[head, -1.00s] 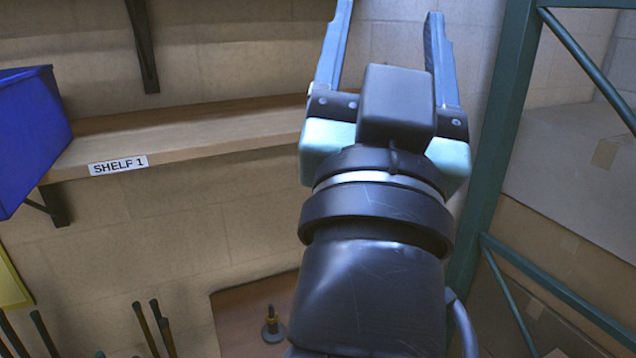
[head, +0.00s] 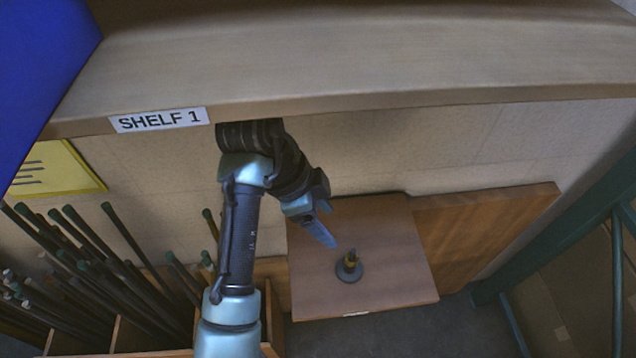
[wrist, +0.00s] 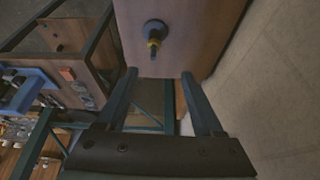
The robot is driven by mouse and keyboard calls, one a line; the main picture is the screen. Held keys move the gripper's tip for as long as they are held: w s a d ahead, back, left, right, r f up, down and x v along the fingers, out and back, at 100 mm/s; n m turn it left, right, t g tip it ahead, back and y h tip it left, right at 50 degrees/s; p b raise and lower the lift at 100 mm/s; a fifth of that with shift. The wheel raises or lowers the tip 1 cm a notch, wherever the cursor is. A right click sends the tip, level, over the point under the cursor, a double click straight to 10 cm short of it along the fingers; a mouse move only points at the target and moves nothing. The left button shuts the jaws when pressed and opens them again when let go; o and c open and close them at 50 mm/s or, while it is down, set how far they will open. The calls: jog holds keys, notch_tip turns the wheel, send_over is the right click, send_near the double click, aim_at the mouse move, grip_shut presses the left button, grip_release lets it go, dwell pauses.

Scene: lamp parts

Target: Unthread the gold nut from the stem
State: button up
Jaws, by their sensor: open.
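The stem (head: 351,256) stands upright on a round dark base (head: 348,272) on a small brown wooden table. A gold band, which looks like the gold nut (head: 350,263), sits around the stem low down, near the base. In the wrist view the stem (wrist: 157,31) and the gold nut (wrist: 153,43) show beyond the fingertips. My gripper (head: 330,241) is to the left of the stem and above the table, apart from it. In the wrist view my gripper (wrist: 159,75) has its fingers spread with nothing between them.
The wooden table (head: 400,285) is otherwise bare. A shelf labelled SHELF 1 (head: 300,75) overhangs my arm. A bin of dark rods (head: 90,260) stands at the left. A green post (head: 570,235) stands at the right. A blue bin (head: 40,60) is at upper left.

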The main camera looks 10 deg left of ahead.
aim_at(347, 258)
jog(key=x, duration=0.4)
jog(key=s+p+x, duration=0.1)
jog(key=x, duration=0.8)
jog(key=shift+s+a+p, duration=0.1)
jog(key=shift+s+p, duration=0.05)
jog(key=shift+p, duration=0.15)
grip_shut()
jog(key=c, duration=0.7)
grip_release()
grip_shut()
jog(key=shift+r+p, duration=0.8)
jog(key=shift+r, duration=0.05)
jog(key=shift+r+p, duration=2.05)
jog(key=shift+r, duration=0.4)
